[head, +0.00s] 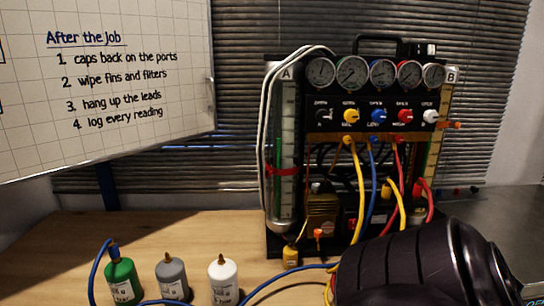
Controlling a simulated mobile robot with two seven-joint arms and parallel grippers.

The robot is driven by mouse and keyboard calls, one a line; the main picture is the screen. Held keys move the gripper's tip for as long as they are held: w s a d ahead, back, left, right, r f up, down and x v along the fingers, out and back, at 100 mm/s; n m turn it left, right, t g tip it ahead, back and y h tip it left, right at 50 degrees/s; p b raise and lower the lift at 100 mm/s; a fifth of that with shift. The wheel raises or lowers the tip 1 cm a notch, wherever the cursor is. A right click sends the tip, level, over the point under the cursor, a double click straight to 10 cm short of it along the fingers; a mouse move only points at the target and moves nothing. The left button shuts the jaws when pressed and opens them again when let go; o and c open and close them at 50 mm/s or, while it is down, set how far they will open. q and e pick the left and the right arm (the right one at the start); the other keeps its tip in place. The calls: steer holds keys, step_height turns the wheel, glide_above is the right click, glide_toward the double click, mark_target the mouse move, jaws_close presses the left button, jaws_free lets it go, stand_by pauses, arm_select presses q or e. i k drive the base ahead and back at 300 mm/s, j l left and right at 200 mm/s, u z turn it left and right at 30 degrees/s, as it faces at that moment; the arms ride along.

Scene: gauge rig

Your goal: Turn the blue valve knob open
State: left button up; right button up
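The blue valve knob (378,115) is in the middle of a row of coloured knobs on the black gauge rig (325,125) in the head view. A yellow knob (351,116) is to its left and a red knob (405,116) to its right. No gripper touches the blue knob. Its pointer direction is too small to tell. Neither my left nor my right gripper fingers show. A large dark rounded body, likely my own arm, fills the lower right and hides the rig's lower right part.
Several round gauges (352,72) sit above the knobs. Yellow, blue and red hoses hang below them. Green (122,282), grey (172,279) and white (223,281) bottles stand on the wooden table (190,235) at the front. A whiteboard (130,130) is at the left.

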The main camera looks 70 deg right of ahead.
mark_target(379, 116)
steer(key=z, duration=2.65)
